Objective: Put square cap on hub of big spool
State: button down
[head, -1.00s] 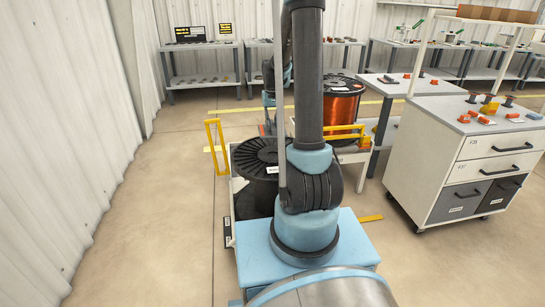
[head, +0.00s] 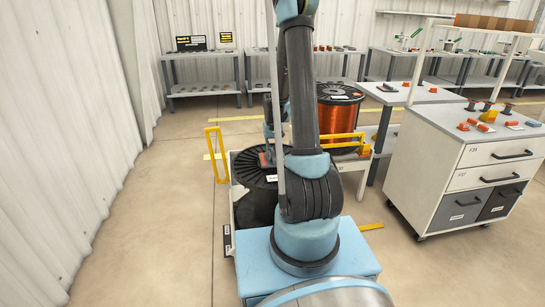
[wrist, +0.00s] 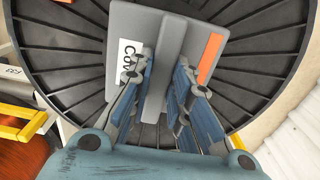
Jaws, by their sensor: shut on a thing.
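A grey square cap (wrist: 190,30) with a white label and an orange stripe fills the upper middle of the wrist view. My gripper (wrist: 163,78) is shut on the raised grey rib in the cap's middle. The big black spool (wrist: 75,65) lies behind the cap, with its ribbed round flange facing up. The cap is over the flange's middle and hides the hub; I cannot tell whether they touch. In the head view the spool (head: 246,166) stands left of my arm, with the cap (head: 264,160) over it, partly hidden.
A spool of copper wire (head: 338,115) stands behind and to the right. Yellow rails (head: 216,155) edge the cart around the spools. A white drawer cabinet (head: 470,165) stands at the right, and work tables line the back wall. The floor at the left is clear.

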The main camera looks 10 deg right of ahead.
aim_at(273, 154)
jog(key=shift+f, duration=0.4)
jog(key=c, duration=1.5)
grip_release()
notch_tip(273, 154, up, 12)
jog(key=s+r, duration=0.6)
jog(key=s, duration=0.3)
jog(key=shift+s+a+f+t, duration=0.1)
jog(key=shift+s+f+t, duration=0.4)
jog(key=shift+s, duration=3.8)
jog(key=shift+s+d+f+t, duration=0.2)
jog(key=shift+s+f, duration=0.55)
jog(key=shift+s, duration=3.5)
jog(key=shift+s+a+f+t, duration=0.2)
jog(key=shift+s+f+t, duration=0.3)
jog(key=shift+s, duration=3.8)
